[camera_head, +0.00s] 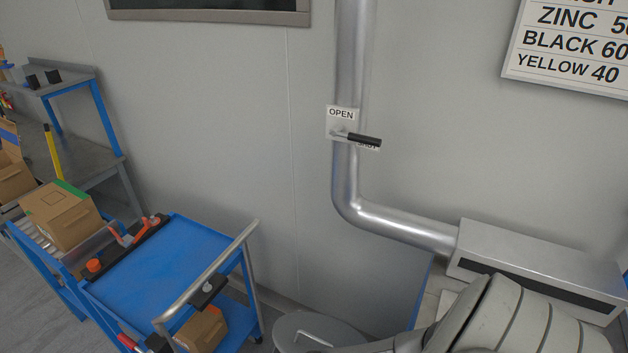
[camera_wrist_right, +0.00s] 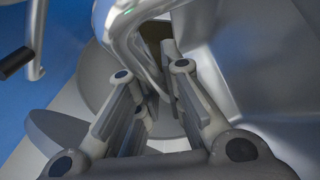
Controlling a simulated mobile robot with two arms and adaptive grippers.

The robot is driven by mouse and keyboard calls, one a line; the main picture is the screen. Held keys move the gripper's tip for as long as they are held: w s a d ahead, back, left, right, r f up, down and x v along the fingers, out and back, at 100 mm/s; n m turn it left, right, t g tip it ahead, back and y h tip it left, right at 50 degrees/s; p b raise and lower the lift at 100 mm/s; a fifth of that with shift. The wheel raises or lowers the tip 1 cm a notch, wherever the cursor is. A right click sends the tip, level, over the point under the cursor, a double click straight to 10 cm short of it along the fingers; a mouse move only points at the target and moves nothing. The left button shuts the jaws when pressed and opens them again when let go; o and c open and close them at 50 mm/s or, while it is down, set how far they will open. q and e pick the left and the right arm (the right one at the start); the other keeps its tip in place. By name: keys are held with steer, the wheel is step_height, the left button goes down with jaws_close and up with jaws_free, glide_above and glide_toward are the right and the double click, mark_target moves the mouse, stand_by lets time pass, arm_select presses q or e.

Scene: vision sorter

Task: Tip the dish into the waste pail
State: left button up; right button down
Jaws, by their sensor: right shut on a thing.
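My right gripper (camera_wrist_right: 150,85) is shut on a shiny curved metal piece (camera_wrist_right: 128,35), which looks like a bar or handle. I cannot tell whether it belongs to the dish. A round grey vessel (camera_wrist_right: 92,75) lies behind the fingers in the wrist view, partly hidden by them. In the head view, a round grey thing (camera_head: 290,332), likely the waste pail, stands on the floor at the bottom edge, cut off by the frame. My right arm covers the lower right, and its gripper is hidden there. My left gripper is not in view.
A blue cart (camera_head: 175,262) with a metal push bar stands at the left, with a cardboard box (camera_head: 203,330) on its lower shelf. A metal pipe (camera_head: 350,190) with an OPEN lever (camera_head: 358,138) runs down to a metal hood (camera_head: 540,265) at the right.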

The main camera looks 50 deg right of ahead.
steer(key=shift+w+a+r+h+p, duration=0.15)
steer(key=shift+w+a+h+p, duration=0.2)
steer(key=shift+w+a, duration=0.35)
steer(key=shift+w+a+h, duration=0.1)
steer(key=shift+a+h, duration=0.15)
steer(key=shift+h, duration=0.1)
steer(key=shift+a, duration=0.35)
steer(key=shift+a+f+n+h, duration=0.2)
steer(key=shift+a+n+h, duration=0.1)
steer(key=shift+a+h, duration=0.45)
steer(key=shift+a+f+t+h+b, duration=0.25)
steer(key=shift+a+h+b, duration=0.3)
steer(key=shift+h+b, duration=0.3)
steer(key=shift+a+f+h, duration=0.1)
steer(key=shift+a+h, duration=0.1)
steer(key=shift+h, duration=0.2)
steer(key=shift+a+h+b, duration=0.3)
steer(key=shift+h+b, duration=0.2)
steer(key=shift+b, duration=0.2)
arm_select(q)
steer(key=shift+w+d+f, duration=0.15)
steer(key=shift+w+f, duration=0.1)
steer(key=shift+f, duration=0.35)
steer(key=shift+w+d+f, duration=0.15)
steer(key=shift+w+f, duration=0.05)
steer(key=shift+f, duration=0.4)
arm_select(e)
steer(key=shift+t, duration=0.25)
steer(key=shift+w, duration=0.1)
